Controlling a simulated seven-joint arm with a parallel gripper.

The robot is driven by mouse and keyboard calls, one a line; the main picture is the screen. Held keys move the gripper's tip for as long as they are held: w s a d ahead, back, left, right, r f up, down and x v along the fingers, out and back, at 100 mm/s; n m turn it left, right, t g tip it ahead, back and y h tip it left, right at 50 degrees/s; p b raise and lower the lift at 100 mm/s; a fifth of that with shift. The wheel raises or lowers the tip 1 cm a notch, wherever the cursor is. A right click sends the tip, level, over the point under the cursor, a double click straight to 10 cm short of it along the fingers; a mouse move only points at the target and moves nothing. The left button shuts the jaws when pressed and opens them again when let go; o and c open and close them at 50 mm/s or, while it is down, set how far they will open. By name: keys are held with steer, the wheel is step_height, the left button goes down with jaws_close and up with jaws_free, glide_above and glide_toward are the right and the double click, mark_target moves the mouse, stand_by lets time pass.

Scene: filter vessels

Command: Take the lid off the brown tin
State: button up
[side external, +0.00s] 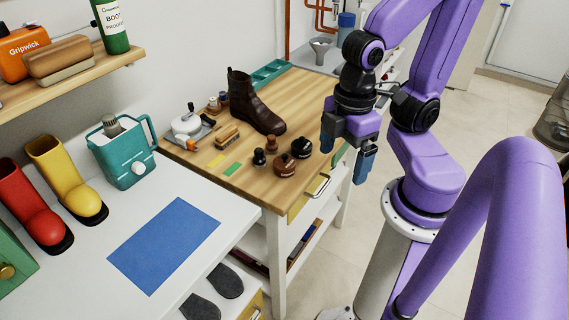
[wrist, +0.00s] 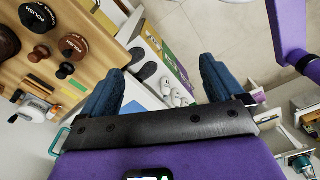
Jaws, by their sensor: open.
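The brown tin (side external: 285,166) stands on the wooden bench top near its front edge, with a dark round patch on its lid. In the wrist view the brown tin (wrist: 74,46) is at the upper left, beyond one finger. A darker tin (side external: 301,148) stands just behind it to the right, and this one also shows in the wrist view (wrist: 37,17). The brown tin looks closed. My gripper (side external: 346,156) is open and empty, above and to the right of the tins, touching neither. In the wrist view its fingers (wrist: 159,84) are wide apart.
A small black jar (side external: 259,157) and a small brown jar (side external: 271,142) stand left of the tins. A tall brown boot (side external: 255,104) stands behind them. A brush (side external: 228,136) and coloured cards (side external: 231,169) lie farther left. The bench edge is close in front.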

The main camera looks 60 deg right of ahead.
steer(key=w+a+m, duration=0.1)
steer(key=w+m, duration=0.8)
steer(key=w, duration=0.3)
steer(key=r+m, duration=0.2)
steer(key=m, duration=2.1)
glide_above(284, 155)
steer(key=f, duration=1.1)
steer(key=shift+s+a+f, duration=0.15)
steer(key=shift+a+f, duration=0.05)
steer(key=shift+f, duration=0.1)
steer(key=shift+d+f, duration=0.15)
steer(key=shift+f, duration=2.8)
steer(key=c, duration=1.1)
